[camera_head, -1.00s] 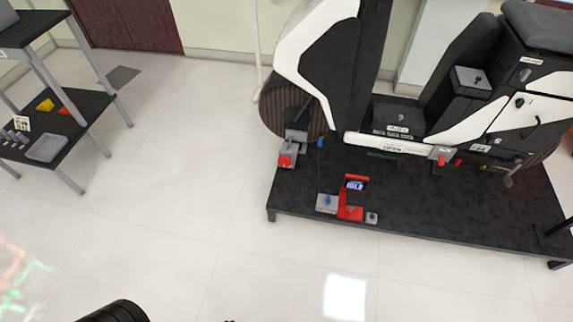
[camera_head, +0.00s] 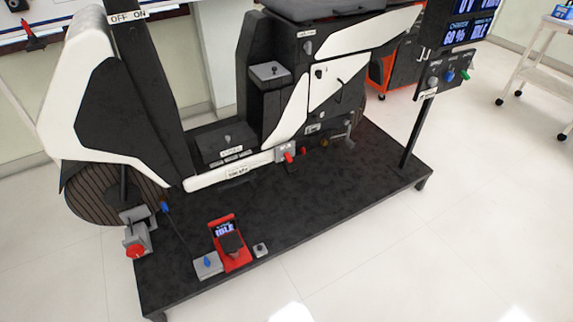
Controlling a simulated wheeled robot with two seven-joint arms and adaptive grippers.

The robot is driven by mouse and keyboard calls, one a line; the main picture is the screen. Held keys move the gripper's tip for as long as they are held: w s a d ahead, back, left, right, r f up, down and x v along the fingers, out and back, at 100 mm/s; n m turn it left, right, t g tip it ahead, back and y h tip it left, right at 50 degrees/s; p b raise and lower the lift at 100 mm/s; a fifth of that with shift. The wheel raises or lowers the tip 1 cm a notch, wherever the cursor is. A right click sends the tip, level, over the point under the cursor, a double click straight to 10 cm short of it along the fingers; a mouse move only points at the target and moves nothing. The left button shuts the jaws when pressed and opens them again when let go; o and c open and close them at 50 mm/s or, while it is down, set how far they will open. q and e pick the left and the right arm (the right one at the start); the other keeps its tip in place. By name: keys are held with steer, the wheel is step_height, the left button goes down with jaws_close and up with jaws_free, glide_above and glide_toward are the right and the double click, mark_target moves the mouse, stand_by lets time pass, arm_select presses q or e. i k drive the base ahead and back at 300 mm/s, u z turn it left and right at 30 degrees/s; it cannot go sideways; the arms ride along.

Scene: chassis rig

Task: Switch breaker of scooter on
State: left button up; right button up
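The scooter (camera_head: 73,100) is a black and white body on a black platform (camera_head: 330,190). I cannot tell for sure which part is its breaker. A dark box (camera_head: 222,146) with a small knob and a label is on the footboard. A grey block with a red lever (camera_head: 288,157) sits at the scooter's lower side edge. An "OFF ON" label (camera_head: 127,17) is at the top of the front column. A second box with a knob (camera_head: 269,73) is below the seat. The labels on these boxes are too small to read. Neither of my grippers is in view.
A red device with an "IDLE" screen (camera_head: 229,246) and a grey box with a blue knob (camera_head: 207,264) stand on the platform's near edge. A display post (camera_head: 420,125) rises at the platform's right. A white cart (camera_head: 540,85) stands at far right. The front floor is clear.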

mark_target(288, 159)
steer(key=u, duration=0.45)
steer(key=i, duration=1.4)
steer(key=z, duration=0.6)
